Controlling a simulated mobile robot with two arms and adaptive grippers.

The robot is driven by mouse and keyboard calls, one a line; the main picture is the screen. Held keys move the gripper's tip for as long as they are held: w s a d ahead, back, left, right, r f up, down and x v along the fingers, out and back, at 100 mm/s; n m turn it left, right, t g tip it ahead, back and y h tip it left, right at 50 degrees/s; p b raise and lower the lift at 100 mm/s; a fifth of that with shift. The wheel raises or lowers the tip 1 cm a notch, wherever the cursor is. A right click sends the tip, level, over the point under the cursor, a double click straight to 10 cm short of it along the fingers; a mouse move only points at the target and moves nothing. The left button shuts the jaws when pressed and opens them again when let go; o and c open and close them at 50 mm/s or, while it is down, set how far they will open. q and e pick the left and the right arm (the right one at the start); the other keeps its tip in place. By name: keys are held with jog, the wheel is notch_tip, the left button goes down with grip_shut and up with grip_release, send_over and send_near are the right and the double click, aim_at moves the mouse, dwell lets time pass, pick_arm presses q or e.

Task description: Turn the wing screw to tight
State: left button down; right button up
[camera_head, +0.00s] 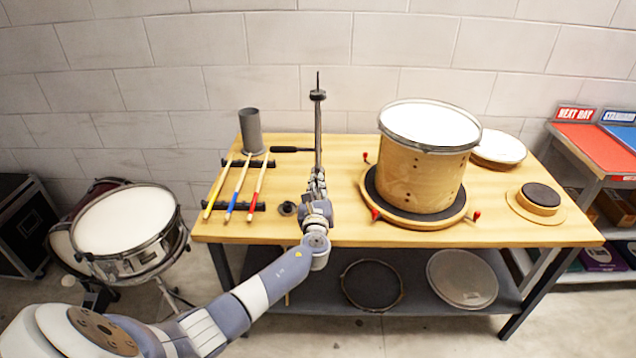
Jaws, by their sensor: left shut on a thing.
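A thin metal stand (318,135) rises upright from the bench, with a dark round piece near its top. My left gripper (318,178) is at the lower part of this stand, its fingers pointing away from me. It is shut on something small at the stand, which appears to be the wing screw. The wing screw itself is hidden by the fingers and wrist, so its angle cannot be seen. My right gripper is not in view.
On the wooden bench (300,231), a rack of coloured sticks (236,188) and a grey cup (250,131) are left of the stand. A wooden drum (425,175) stands right on a round base with red handles. A snare drum (125,220) is off the bench's left side.

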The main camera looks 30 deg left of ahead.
pick_arm(q)
jog(key=shift+f+m, duration=0.2)
jog(key=shift+m, duration=0.3)
jog(key=c, duration=1.7)
grip_release()
jog(key=shift+r, duration=0.1)
jog(key=v, duration=1.2)
